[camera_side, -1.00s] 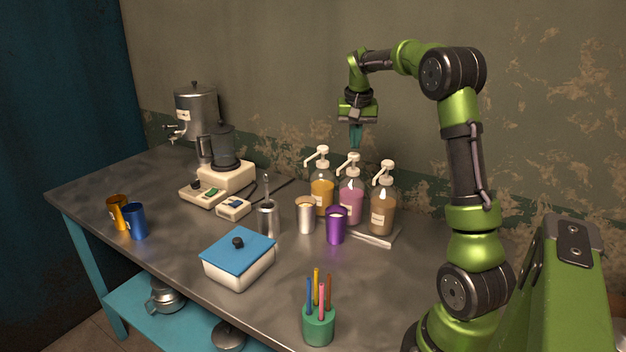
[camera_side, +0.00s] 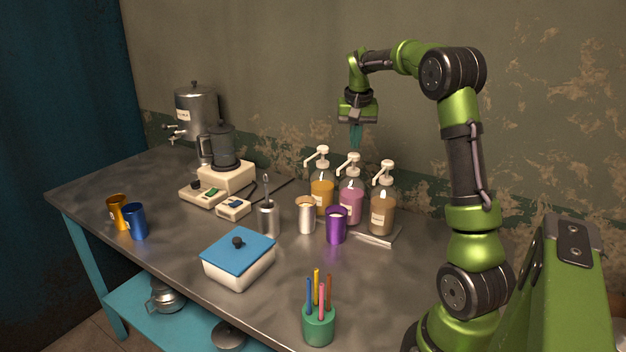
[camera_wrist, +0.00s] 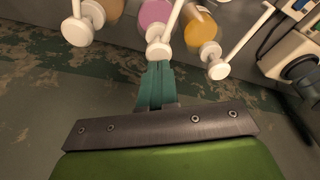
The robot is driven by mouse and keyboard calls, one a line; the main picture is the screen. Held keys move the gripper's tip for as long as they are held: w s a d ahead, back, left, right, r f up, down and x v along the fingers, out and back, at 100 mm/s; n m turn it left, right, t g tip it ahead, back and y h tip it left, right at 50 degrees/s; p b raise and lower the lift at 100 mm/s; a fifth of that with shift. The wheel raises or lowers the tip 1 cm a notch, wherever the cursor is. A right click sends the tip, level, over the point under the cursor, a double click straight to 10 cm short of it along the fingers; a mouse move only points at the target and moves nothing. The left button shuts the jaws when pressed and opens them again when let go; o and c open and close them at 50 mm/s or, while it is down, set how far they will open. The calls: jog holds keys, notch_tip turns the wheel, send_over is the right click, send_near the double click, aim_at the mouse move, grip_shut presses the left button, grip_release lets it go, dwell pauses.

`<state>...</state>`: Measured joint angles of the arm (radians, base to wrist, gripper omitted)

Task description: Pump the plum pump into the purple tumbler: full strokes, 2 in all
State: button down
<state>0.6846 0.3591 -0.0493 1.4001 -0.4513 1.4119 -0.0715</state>
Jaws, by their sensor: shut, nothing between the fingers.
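The plum pump (camera_side: 351,205) is the middle of three pump bottles, with pinkish-purple liquid and a white pump head, which is up. Its head also shows in the wrist view (camera_wrist: 159,50), just beyond my fingertips. The purple tumbler (camera_side: 337,226) stands upright in front of the plum pump, near its spout side. My gripper (camera_side: 356,135) is shut and empty above the plum pump's head, apart from it. In the wrist view my teal fingers (camera_wrist: 157,80) are together. What is inside the tumbler is too small to tell.
An amber pump bottle (camera_side: 321,194) stands left of the plum one and a brown one (camera_side: 382,212) right. A silver tumbler (camera_side: 306,216), a steel cup with a stirrer (camera_side: 268,219) and a blue-lidded box (camera_side: 238,262) stand nearby.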

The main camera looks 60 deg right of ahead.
aim_at(354, 154)
jog(key=shift+f, duration=0.15)
jog(key=shift+a+x, duration=0.1)
jog(key=shift+x, duration=0.6)
jog(key=shift+a+x, duration=0.15)
jog(key=shift+x, duration=0.55)
jog(key=shift+s, duration=0.15)
jog(key=shift+d+v, duration=0.1)
jog(key=shift+v, duration=0.6)
jog(key=shift+d+v, duration=0.15)
jog(key=shift+v, duration=0.6)
jog(key=shift+a+x, duration=0.15)
jog(key=shift+x, duration=0.6)
jog(key=shift+a+x, duration=0.1)
jog(key=shift+x, duration=0.6)
jog(key=shift+f, duration=0.1)
jog(key=shift+d+v, duration=0.15)
jog(key=shift+v, duration=0.6)
jog(key=shift+d+v, duration=0.1)
jog(key=shift+v, duration=0.7)
